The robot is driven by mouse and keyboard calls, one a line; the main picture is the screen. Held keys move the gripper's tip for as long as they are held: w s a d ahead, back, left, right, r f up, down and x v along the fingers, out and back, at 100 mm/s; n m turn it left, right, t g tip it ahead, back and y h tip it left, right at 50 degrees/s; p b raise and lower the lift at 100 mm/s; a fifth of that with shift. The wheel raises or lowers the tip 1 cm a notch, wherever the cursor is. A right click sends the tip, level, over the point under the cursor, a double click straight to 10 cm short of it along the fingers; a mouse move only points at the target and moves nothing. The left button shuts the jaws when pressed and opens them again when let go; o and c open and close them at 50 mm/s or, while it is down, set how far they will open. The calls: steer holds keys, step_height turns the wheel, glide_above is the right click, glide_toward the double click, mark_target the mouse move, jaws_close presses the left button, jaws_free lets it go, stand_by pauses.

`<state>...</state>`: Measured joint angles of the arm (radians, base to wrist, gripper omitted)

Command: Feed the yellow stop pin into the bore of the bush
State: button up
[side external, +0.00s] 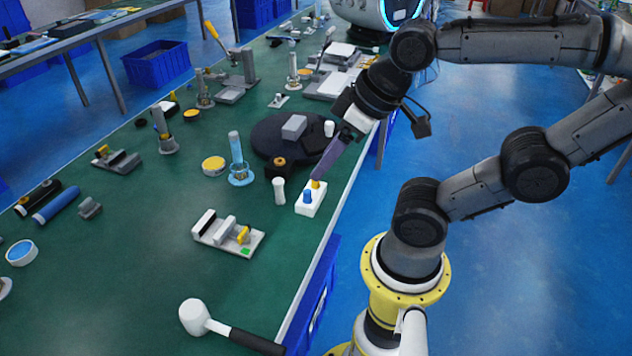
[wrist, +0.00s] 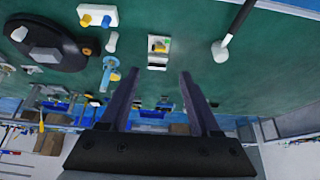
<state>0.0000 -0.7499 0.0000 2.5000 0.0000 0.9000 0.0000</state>
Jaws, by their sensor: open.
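The yellow stop pin (side external: 316,184) stands in a small white block (side external: 309,205) beside a blue pin (side external: 307,196). The yellow pin also shows in the wrist view (wrist: 86,20), in the block at the upper left. My gripper (side external: 325,172) appears just behind and above the block in the side view. In the wrist view my gripper (wrist: 160,74) has its fingers wide apart with nothing between them, and the block lies well off to their left. I cannot tell for certain which part is the bush; a dark block with an orange top (side external: 280,164) stands nearby, its bore not clear.
A white cylinder (side external: 279,190) stands left of the pin block. A blue-based post (side external: 238,165) and a dark round turntable (side external: 270,138) are close by. A grey-white fixture (side external: 228,233) and a mallet (side external: 195,316) lie nearer the front. Bare green table (side external: 130,250) lies to the left.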

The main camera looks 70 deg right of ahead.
stand_by(0.4)
steer(key=shift+c, duration=1)
steer(key=w+d+r+m, duration=0.1)
steer(key=w+r+m, duration=0.1)
steer(key=w+m, duration=0.35)
steer(key=m+g, duration=0.6)
steer(key=m, duration=0.7)
glide_above(316, 185)
steer(key=d, duration=0.1)
step_height(316, 185, down, 16)
steer(key=shift+n, duration=0.25)
steer(key=shift+w+f, duration=0.15)
steer(key=shift+f, duration=2.25)
steer(key=shift+w+f, duration=0.1)
steer(key=shift+f, duration=2.3)
steer(key=shift+c, duration=0.2)
